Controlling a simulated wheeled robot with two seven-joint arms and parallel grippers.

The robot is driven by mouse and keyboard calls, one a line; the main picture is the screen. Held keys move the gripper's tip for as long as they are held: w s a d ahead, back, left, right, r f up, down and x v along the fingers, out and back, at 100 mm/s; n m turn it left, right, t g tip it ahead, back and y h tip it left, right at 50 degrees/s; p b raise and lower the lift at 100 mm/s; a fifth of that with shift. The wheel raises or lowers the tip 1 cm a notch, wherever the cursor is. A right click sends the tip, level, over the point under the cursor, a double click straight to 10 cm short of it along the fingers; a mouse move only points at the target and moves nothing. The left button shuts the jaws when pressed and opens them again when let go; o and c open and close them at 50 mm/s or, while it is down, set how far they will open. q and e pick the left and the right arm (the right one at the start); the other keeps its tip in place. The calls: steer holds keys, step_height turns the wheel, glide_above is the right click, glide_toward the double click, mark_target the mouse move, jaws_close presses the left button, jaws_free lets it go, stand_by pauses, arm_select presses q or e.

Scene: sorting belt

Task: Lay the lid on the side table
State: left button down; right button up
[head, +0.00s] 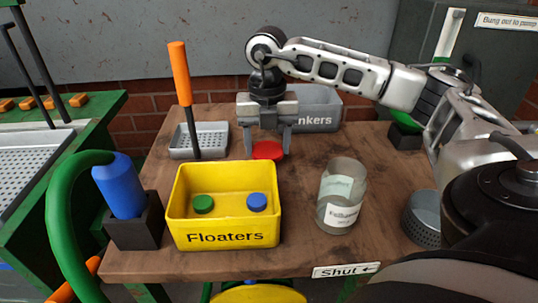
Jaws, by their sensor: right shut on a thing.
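The red lid (267,149) is a small flat disc between the fingers of my right gripper (268,152), behind the yellow bin. My right gripper points down and is shut on it. The lid is low over or on the wooden side table (330,266); I cannot tell whether it touches the wood. A glass jar (341,197) with a paper label stands upright and open on the table, right of the yellow bin. My left gripper is not in view.
The yellow "Floaters" bin (223,238) holds a green and a blue cap. Behind are a perforated tray (211,140), an orange-handled tool (181,75) and a grey bin (320,105). A blue-handled thing (119,188) stands front left; a metal can (422,218) is right.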

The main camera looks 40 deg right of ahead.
mark_target(269, 148)
steer(key=shift+d+f, duration=0.15)
steer(key=shift+f, duration=0.8)
steer(key=shift+d+f, duration=0.15)
steer(key=shift+f, duration=0.75)
steer(key=shift+f, duration=0.1)
steer(key=o, duration=0.9)
step_height(269, 148, up, 12)
steer(key=shift+r+p, duration=0.15)
steer(key=shift+p, duration=0.35)
